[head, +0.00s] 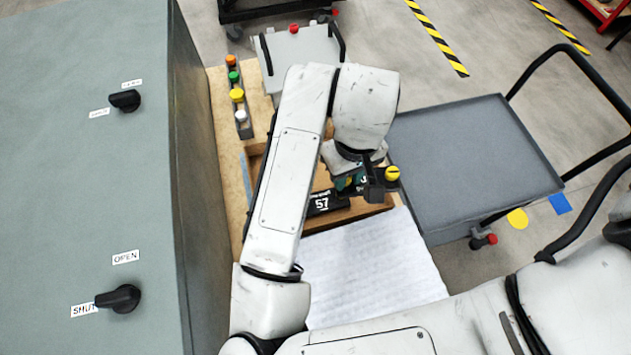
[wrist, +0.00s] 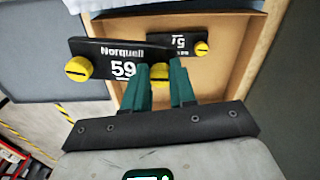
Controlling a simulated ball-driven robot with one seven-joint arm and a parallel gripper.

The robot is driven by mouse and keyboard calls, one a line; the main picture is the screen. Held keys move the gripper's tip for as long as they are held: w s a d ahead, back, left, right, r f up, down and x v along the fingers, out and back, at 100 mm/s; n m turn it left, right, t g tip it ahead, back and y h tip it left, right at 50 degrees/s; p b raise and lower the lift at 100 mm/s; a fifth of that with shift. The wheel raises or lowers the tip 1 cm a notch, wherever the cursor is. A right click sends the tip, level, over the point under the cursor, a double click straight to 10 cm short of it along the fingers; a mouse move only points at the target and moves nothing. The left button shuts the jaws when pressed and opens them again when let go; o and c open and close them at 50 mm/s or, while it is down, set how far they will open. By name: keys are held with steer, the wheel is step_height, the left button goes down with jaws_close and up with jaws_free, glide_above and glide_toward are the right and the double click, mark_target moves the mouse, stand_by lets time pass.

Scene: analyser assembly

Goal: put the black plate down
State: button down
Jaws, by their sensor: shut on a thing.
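My gripper (wrist: 166,85) has green fingers closed at a black plate (wrist: 108,50) marked "Norquell 59". A yellow knob shows between the fingers and another yellow knob (wrist: 79,68) is at the plate's left end. In the wrist view the plate overlaps the rim of a wooden tray; I cannot tell whether it touches. In the head view my gripper (head: 352,183) is over the tray's right part, and my wrist mostly hides the held plate. A second black plate (head: 325,203), marked "57", lies in the tray; it also shows in the wrist view (wrist: 178,43).
The wooden tray (head: 365,211) stands on a wooden bench beside a white mat (head: 375,265). A grey cart (head: 470,160) is at the right. A grey-green cabinet (head: 80,200) with black knobs is at the left. Coloured buttons (head: 237,95) line the bench's back left.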

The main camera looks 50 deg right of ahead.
steer(key=s+m, duration=0.1)
steer(key=s, duration=0.4)
steer(key=w+f, duration=0.1)
steer(key=w, duration=0.1)
steer(key=w+d+f+p, duration=0.1)
steer(key=w, duration=0.2)
steer(key=w+p, duration=0.1)
steer(key=w, duration=0.1)
steer(key=shift+w+d+f, duration=0.35)
steer(key=shift+f, duration=0.05)
steer(key=w+f, duration=0.1)
steer(key=f, duration=0.1)
steer(key=w+f, duration=0.4)
steer(key=shift+d+p, duration=0.35)
steer(key=shift+w+f, duration=0.15)
steer(key=shift+f, duration=1.7)
steer(key=c, duration=0.9)
jaws_free()
steer(key=shift+r, duration=0.1)
step_height(320, 180, up, 12)
steer(key=shift+w+r+b, duration=0.1)
steer(key=shift+b, duration=0.2)
